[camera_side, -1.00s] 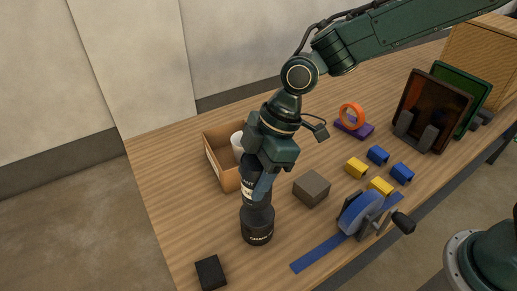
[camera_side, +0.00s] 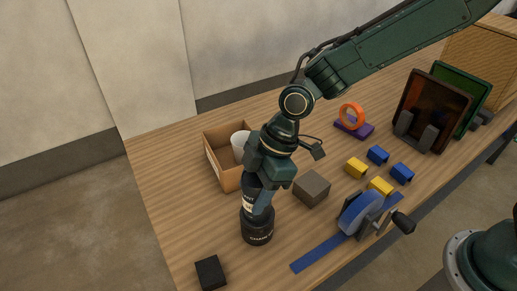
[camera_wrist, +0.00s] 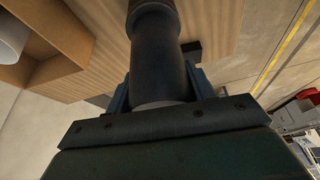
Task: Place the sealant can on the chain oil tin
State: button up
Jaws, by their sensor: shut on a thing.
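The chain oil tin (camera_side: 257,229), a dark cylinder with pale lettering, appears to stand upright on the table in the side view. My gripper (camera_side: 259,196) is directly above it, shut on the sealant can (camera_side: 248,200), a dark can with a pale label band. The can looks upright, and its lower end meets or overlaps the tin's top in the picture. I cannot tell whether they touch. In the wrist view the dark can (camera_wrist: 160,65) sits between the blue fingers of my gripper (camera_wrist: 160,90).
An open cardboard box (camera_side: 227,178) with a white cup (camera_side: 240,144) stands behind left. A black block (camera_side: 210,272) lies front left. Yellow and blue blocks (camera_side: 380,187) lie farther right.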

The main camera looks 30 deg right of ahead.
jog(key=o, duration=1.3)
jog(key=shift+f, duration=0.1)
jog(key=shift+r, duration=0.2)
jog(key=v, duration=1.2)
